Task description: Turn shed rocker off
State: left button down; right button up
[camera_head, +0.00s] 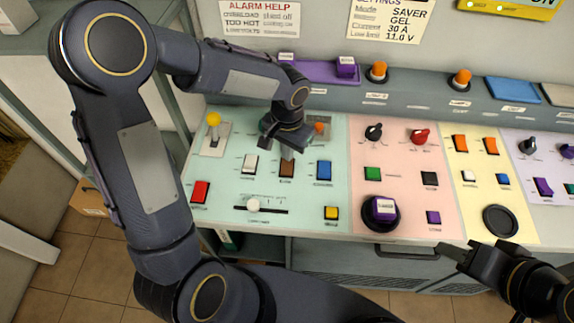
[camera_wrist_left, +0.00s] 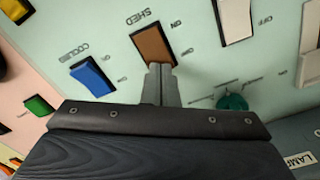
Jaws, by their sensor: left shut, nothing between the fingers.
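The shed rocker is a brown switch (camera_head: 287,170) on the pale green panel section, between a white and a blue rocker. In the left wrist view the brown rocker (camera_wrist_left: 152,46) is beside the SHED label. My left gripper (camera_head: 288,154) is shut and empty, pointing down at the rocker. Its fingertips (camera_wrist_left: 160,70) overlap the rocker's lower edge in the left wrist view; I cannot tell whether they touch it. The fingers hide part of that edge. My right gripper (camera_head: 460,258) is at the lower right, away from the rocker; its jaw opening is unclear.
A blue rocker (camera_head: 324,170) and a white rocker (camera_head: 250,163) flank it closely. A yellow-knobbed lever (camera_head: 213,120), a red rocker (camera_head: 200,191) and a white slider (camera_head: 253,205) stand nearby. Pink and yellow sections with more switches lie to the right.

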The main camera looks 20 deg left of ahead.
pick_arm(q)
jog(key=shift+f+b, duration=0.5)
jog(key=shift+f, duration=0.15)
jog(key=shift+r+p, duration=2.65)
jog(key=shift+r, duration=0.95)
jog(key=s+a+r+n+t+h, duration=0.2)
jog(key=s+r, duration=0.3)
jog(key=s, duration=0.4)
jog(key=s+a+r+n+t+h, duration=0.1)
jog(key=s+a+r+n+t, duration=0.2)
jog(key=s, duration=0.7)
jog(key=shift+r+t+h, duration=0.3)
jog(key=shift+r+h, duration=0.1)
jog(key=shift+r, duration=0.5)
